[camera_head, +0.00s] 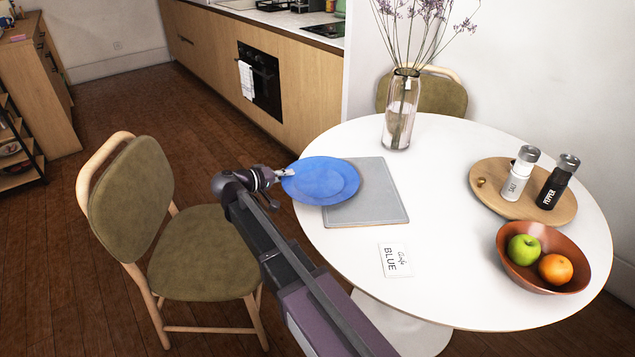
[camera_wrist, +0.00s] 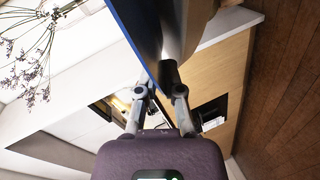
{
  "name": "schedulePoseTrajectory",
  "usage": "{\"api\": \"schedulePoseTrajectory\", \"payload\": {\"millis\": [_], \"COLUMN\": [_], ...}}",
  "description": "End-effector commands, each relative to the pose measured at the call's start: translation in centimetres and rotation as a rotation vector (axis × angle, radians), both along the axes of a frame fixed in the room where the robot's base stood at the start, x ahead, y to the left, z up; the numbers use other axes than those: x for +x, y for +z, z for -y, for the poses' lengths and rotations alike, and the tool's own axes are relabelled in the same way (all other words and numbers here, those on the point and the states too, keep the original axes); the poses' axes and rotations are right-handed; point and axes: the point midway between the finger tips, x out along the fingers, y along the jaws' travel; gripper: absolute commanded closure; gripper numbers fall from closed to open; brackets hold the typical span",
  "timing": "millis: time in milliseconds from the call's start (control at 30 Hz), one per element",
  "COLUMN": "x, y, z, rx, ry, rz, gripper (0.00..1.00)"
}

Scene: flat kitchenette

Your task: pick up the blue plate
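The round blue plate (camera_head: 322,182) is at the left edge of the white table in the head view. It covers part of the grey mat (camera_head: 369,199) and reaches past the table edge. I cannot tell whether it rests there or is slightly raised. My gripper (camera_head: 283,173) is at the plate's left rim. In the wrist view the plate (camera_wrist: 137,28) is seen nearly edge-on. Its near rim runs down between the fingertips of my gripper (camera_wrist: 160,88), which look closed on it. The exact contact is partly hidden.
A glass vase (camera_head: 399,115) with dry flowers stands behind the plate. A wooden board (camera_head: 488,200) with salt and pepper shakers and a brown fruit bowl (camera_head: 515,270) are at the right. A card (camera_head: 396,260) lies in front. A green chair (camera_head: 150,225) stands left of the table.

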Motion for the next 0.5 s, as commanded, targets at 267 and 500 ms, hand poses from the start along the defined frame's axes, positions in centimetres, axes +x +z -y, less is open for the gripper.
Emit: {"api": "schedulePoseTrajectory", "payload": {"millis": [267, 500], "x": [0.00, 0.00], "y": [0.05, 0.17], "z": [-0.01, -0.03], "rx": [-0.002, -0.001], "ry": [0.001, 0.001], "rz": [0.001, 0.000], "gripper": [1.00, 1.00]}}
